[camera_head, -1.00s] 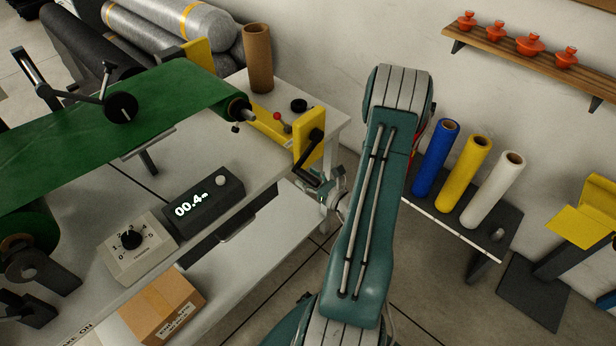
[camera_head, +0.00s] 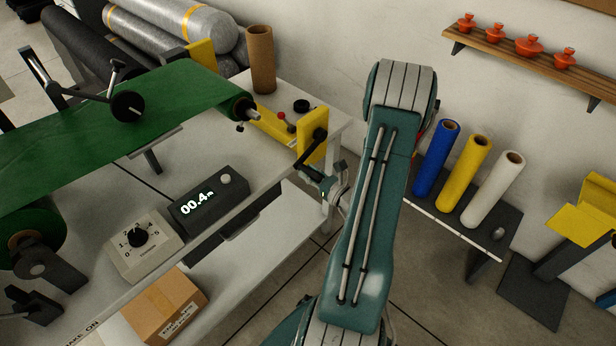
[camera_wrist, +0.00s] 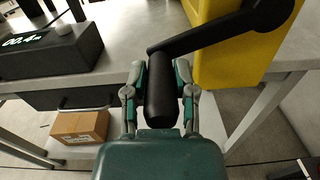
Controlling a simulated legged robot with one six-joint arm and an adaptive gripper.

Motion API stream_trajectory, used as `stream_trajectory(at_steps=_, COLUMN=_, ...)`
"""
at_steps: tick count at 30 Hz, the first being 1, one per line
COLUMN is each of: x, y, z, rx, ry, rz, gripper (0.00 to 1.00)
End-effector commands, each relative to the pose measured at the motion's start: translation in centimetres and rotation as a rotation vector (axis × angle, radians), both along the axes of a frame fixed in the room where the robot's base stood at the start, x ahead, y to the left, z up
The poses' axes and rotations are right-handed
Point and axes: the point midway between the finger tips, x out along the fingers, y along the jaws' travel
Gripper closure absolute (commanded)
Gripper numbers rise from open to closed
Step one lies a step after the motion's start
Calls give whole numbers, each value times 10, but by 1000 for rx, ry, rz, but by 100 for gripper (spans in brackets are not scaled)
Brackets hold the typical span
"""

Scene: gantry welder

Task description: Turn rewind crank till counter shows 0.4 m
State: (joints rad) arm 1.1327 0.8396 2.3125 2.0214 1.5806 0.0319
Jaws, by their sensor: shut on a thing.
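The counter (camera_head: 196,202) is a dark box on the table, and its lit display reads 00.4 m in the head view. It also shows at the upper left of the wrist view (camera_wrist: 45,48). The rewind crank (camera_head: 308,155) is a black arm on the yellow housing (camera_head: 312,132). In the wrist view the crank arm (camera_wrist: 205,36) runs from its hub at the upper right down to a black handle (camera_wrist: 159,92). My gripper (camera_wrist: 160,85) is shut on that handle, one finger on each side. In the head view my arm partly hides the gripper (camera_head: 330,186).
A green sheet (camera_head: 110,125) runs over the table to a roller. A tension dial box (camera_head: 143,246) sits beside the counter. A cardboard box (camera_head: 165,305) is on the lower shelf. Blue, yellow and white rolls (camera_head: 492,190) stand right of my arm.

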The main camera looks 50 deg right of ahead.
Motion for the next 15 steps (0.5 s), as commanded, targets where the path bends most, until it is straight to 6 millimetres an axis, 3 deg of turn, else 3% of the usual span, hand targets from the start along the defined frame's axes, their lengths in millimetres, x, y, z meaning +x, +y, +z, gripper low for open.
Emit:
stream_trajectory(at_steps=3, x=0, y=5, z=-2, rx=8, ry=2, rz=16, gripper=100)
stream_trajectory(at_steps=4, x=0, y=5, z=-2, rx=9, ry=2, rz=17, gripper=56)
stream_trajectory(at_steps=6, x=0, y=5, z=-3, rx=9, ry=3, rz=16, gripper=31)
stream_trajectory(at_steps=15, x=0, y=6, z=-2, rx=6, ry=4, rz=14, gripper=31)
